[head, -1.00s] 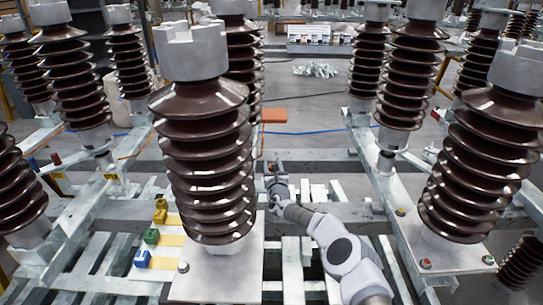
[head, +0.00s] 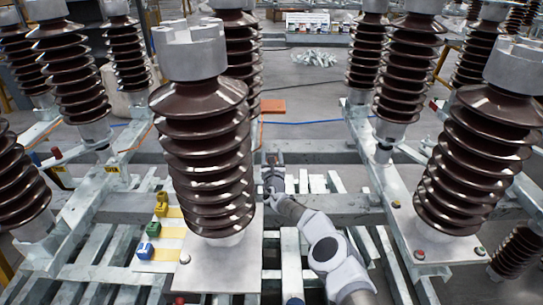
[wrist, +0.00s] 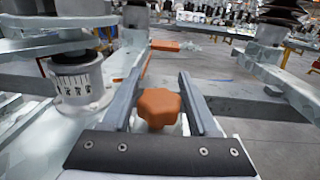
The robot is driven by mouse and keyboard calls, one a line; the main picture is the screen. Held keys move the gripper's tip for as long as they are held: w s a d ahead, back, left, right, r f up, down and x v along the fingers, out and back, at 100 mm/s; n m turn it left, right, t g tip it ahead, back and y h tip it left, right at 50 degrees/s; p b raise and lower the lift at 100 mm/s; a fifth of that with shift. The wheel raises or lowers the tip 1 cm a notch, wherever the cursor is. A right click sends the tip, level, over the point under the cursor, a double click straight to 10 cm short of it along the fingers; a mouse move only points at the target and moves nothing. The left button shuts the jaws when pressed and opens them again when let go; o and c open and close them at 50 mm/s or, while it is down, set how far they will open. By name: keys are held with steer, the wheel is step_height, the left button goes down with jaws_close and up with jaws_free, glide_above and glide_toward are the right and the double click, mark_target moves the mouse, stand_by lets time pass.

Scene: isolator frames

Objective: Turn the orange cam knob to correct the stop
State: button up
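The orange cam knob (wrist: 158,107), a lobed knob, shows in the wrist view between the two grey fingers of my gripper (wrist: 166,75), close to the palm. The fingers are apart, with a visible gap on the knob's right side; on the left the knob is very near the finger, and I cannot tell if they touch. In the head view my gripper (head: 272,158) is just right of the large front brown insulator (head: 205,150), and I cannot make out the knob there. The stop is not clearly identifiable in either view.
A white cylinder with black scale marks (wrist: 78,85) stands left of my fingers. Yellow (head: 161,209), green (head: 153,229) and blue (head: 144,250) blocks sit at the left. Another brown insulator (head: 485,160) stands at the right. An orange slab (head: 273,106) lies beyond.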

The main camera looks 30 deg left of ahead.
steer(key=shift+o, duration=0.9)
steer(key=shift+s+d+r+p, duration=0.1)
steer(key=shift+s+d+p, duration=0.35)
steer(key=shift+p, duration=0.7)
steer(key=p+v, duration=0.5)
steer(key=v, duration=0.5)
steer(key=shift+s, duration=0.4)
steer(key=shift+d+f, duration=0.1)
steer(key=shift+f, duration=0.1)
